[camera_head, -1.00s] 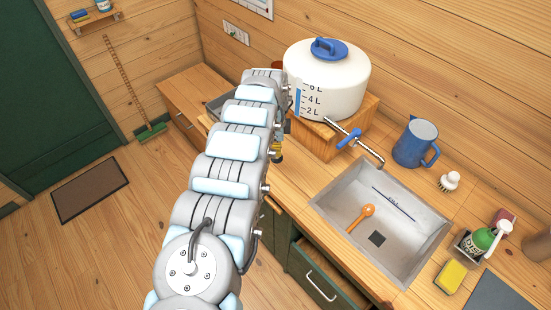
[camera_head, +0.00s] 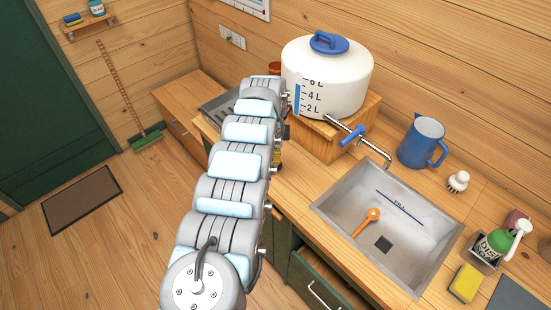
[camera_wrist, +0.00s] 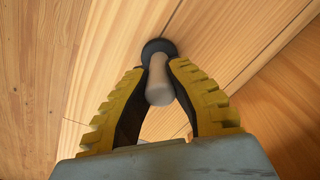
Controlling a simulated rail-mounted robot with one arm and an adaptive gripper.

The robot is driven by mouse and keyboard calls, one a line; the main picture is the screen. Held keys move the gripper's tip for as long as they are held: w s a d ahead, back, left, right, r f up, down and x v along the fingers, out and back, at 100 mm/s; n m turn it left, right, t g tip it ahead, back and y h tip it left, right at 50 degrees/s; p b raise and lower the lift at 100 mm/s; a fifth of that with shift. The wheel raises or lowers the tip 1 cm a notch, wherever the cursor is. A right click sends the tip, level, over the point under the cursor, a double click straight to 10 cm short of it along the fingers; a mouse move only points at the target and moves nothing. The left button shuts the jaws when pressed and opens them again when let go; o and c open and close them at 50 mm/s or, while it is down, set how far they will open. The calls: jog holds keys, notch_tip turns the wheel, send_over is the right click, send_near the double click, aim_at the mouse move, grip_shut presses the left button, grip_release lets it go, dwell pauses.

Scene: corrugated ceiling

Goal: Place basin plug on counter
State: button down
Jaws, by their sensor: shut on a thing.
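In the wrist view my gripper (camera_wrist: 157,88) has its yellow and black fingers shut on the basin plug (camera_wrist: 159,80), which has a pale rounded stem and a dark round disc at its far end. The disc is over or against the wooden counter (camera_wrist: 230,35); I cannot tell whether it touches. In the head view the counter (camera_head: 287,187) runs along the wall, and my arm hides the plug and nearly all of my gripper.
A white water tank (camera_head: 325,85) with a tap stands on a wooden block (camera_head: 322,140). The sink (camera_head: 340,205) holds an orange spoon-like tool (camera_head: 367,222). A blue jug (camera_head: 420,142), brush (camera_head: 457,181), soap bottle (camera_head: 493,243) and yellow sponge (camera_head: 465,283) stand around it. A drawer (camera_head: 322,292) below is open.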

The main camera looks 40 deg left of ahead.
jog(key=shift+f, duration=0.15)
jog(key=c, duration=1.2)
grip_release()
jog(key=shift+s+a+r+b, duration=0.15)
jog(key=shift+r+b, duration=0.2)
jog(key=shift+r, duration=2.75)
jog(key=shift+s+a+r+b, duration=0.15)
jog(key=shift+r+b, duration=0.2)
jog(key=shift+r, duration=2.75)
jog(key=shift+w, duration=0.1)
